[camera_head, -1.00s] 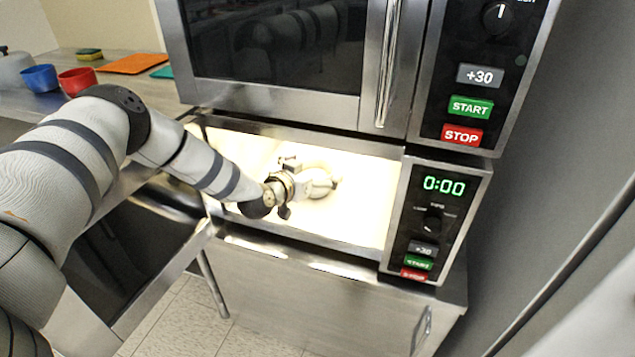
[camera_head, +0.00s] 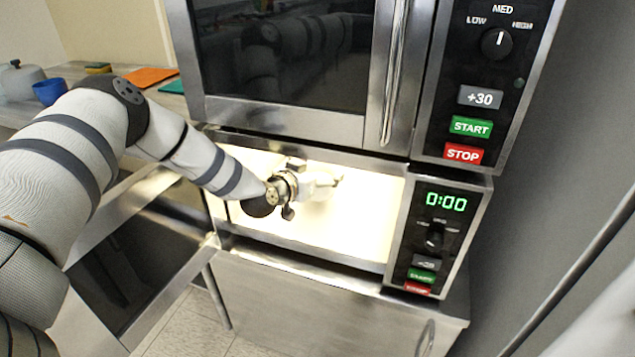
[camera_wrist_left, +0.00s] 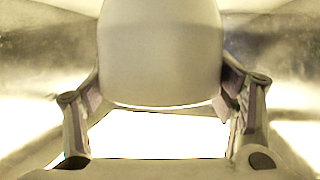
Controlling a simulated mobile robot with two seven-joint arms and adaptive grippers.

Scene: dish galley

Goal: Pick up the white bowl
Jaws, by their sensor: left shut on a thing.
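The white bowl (camera_wrist_left: 160,50) fills the upper middle of the left wrist view, between the two fingers. My left gripper (camera_head: 318,184) reaches through the open front of the lower microwave (camera_head: 350,262) into its bright cavity. It is shut on the bowl, with a finger on either side in the left wrist view. In the head view the bowl is hard to make out against the bright interior and is partly hidden by my gripper. I cannot tell whether it is off the cavity floor. My right gripper is not in view.
The microwave's door (camera_head: 135,270) hangs open at the left, below my left arm. A second microwave (camera_head: 280,60), shut, sits directly above. A blue bowl (camera_head: 48,92), an orange board (camera_head: 150,76) and a teal board (camera_head: 172,87) lie on the left counter. The cavity's right side looks clear.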

